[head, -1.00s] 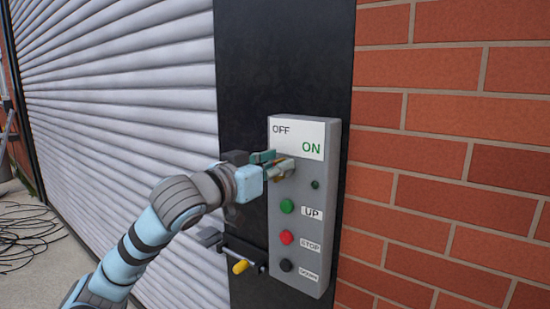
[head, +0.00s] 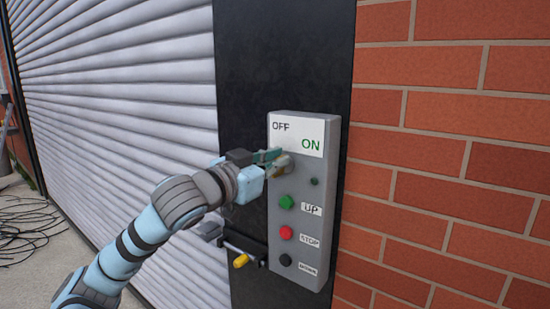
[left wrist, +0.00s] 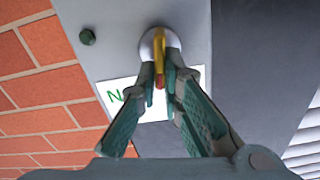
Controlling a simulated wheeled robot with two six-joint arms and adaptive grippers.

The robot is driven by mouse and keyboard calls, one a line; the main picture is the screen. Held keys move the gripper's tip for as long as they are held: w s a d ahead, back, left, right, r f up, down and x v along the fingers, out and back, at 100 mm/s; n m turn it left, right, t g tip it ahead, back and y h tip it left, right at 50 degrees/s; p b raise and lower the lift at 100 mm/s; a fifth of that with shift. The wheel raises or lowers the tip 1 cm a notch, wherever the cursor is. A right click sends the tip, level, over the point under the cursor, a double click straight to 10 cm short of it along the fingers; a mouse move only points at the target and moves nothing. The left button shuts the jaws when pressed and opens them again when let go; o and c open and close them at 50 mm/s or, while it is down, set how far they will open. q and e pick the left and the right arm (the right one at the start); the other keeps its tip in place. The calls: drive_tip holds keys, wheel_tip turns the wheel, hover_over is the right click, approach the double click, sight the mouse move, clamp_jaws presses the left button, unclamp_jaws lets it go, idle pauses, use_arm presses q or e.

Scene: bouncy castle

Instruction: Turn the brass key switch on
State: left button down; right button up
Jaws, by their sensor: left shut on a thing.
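The brass key (left wrist: 159,56) stands in a round silver lock on the grey control box (head: 309,222). In the left wrist view it is a yellow upright strip with a red part at its lower end. My left gripper (head: 279,161) is shut on the key, with one finger on either side of it in the left wrist view (left wrist: 162,82). In the head view the fingers hide most of the key. The white OFF/ON label (head: 298,137) is just above the gripper. My right gripper is out of view.
A small dark green lamp (head: 315,182) sits right of the key. Below are green UP (head: 287,202), red STOP (head: 286,233) and black (head: 285,260) buttons. A yellow-handled crank (head: 241,260) sticks out lower left. A shutter (head: 120,90) is left, brick wall (head: 450,130) right.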

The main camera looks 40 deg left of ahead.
use_arm(q)
drive_tip(key=m+p, duration=0.1)
drive_tip(key=m, duration=0.1)
drive_tip(key=m+p, duration=0.2)
drive_tip(key=m, duration=0.1)
drive_tip(key=d+m+p, duration=0.1)
drive_tip(key=m, duration=0.2)
drive_tip(key=shift+f+p, duration=0.15)
drive_tip(key=shift+p, duration=0.25)
drive_tip(key=m, duration=0.1)
drive_tip(key=m+p, duration=0.1)
drive_tip(key=m, duration=0.1)
drive_tip(key=m+p, duration=0.1)
drive_tip(key=shift+d+f+m, duration=0.15)
drive_tip(key=shift+f+m, duration=0.15)
drive_tip(key=shift+f+m+p, duration=0.15)
drive_tip(key=shift+m+p, duration=0.4)
drive_tip(key=shift+m, duration=0.25)
drive_tip(key=shift+f+m+p, duration=0.15)
drive_tip(key=shift+m+p, duration=0.35)
drive_tip(key=shift+m, duration=0.3)
drive_tip(key=c, duration=1.8)
unclamp_jaws()
drive_tip(key=shift+f, duration=0.1)
drive_tip(key=shift+o, duration=0.2)
